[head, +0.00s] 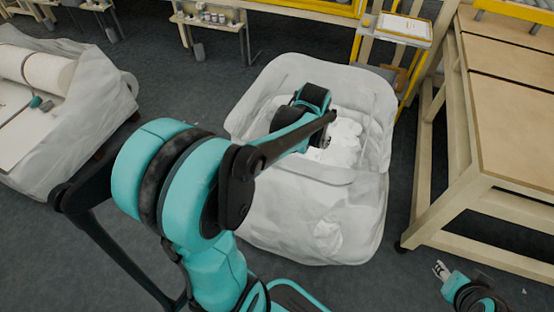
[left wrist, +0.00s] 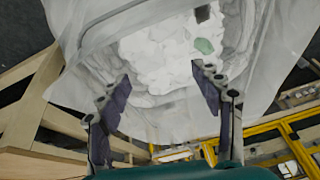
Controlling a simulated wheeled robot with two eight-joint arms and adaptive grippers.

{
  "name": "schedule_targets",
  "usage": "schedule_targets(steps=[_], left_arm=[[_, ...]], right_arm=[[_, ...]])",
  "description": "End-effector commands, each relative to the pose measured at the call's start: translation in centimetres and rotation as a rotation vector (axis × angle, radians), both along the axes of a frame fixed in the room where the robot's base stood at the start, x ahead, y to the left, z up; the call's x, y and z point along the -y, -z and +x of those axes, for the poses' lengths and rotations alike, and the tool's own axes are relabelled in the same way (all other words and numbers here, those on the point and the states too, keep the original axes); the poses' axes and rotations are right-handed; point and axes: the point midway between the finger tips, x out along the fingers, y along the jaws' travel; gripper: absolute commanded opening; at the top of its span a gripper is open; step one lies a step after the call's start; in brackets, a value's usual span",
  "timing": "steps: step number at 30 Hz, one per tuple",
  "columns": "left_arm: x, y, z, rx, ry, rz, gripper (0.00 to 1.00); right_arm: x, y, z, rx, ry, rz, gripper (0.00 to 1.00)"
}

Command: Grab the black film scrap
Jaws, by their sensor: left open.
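A small dark scrap (left wrist: 203,13), which looks like the black film scrap, lies at the top of the left wrist view. It rests at the edge of the white wadding inside a large pale bag (head: 310,215). My left gripper (left wrist: 161,74) is open and empty, its two fingers spread above the wadding. The scrap is beyond the fingertips, toward the right finger's side. In the head view my left gripper (head: 328,135) is over the bag's opening, and I cannot make out the scrap there. My right gripper (head: 440,269) is at the lower right, away from the bag; its opening is unclear.
A green scrap (left wrist: 204,46) lies on the wadding (head: 343,145), close to the right finger. The bag's raised film walls surround the opening. A wooden table (head: 515,120) stands right, a yellow frame behind. Another bag with white rolls (head: 48,72) is at left.

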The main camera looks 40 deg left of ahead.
Motion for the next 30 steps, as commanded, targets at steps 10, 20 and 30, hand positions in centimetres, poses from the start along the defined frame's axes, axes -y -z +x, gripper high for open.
schedule_targets(steps=[10,20,30], left_arm=[[-11.6,12.9,6.1,-0.170,-0.139,-0.002,0.65],[-17.3,23.4,5.4,-0.269,-0.216,-0.015,0.65],[-18.1,27.5,5.3,-0.280,-0.223,-0.017,0.65]], right_arm=[[0.0,-1.4,0.0,0.000,0.000,0.000,0.40],[0.0,-2.0,0.0,0.000,0.000,0.000,0.40],[0.0,-0.7,0.0,0.000,0.000,0.000,0.40]])
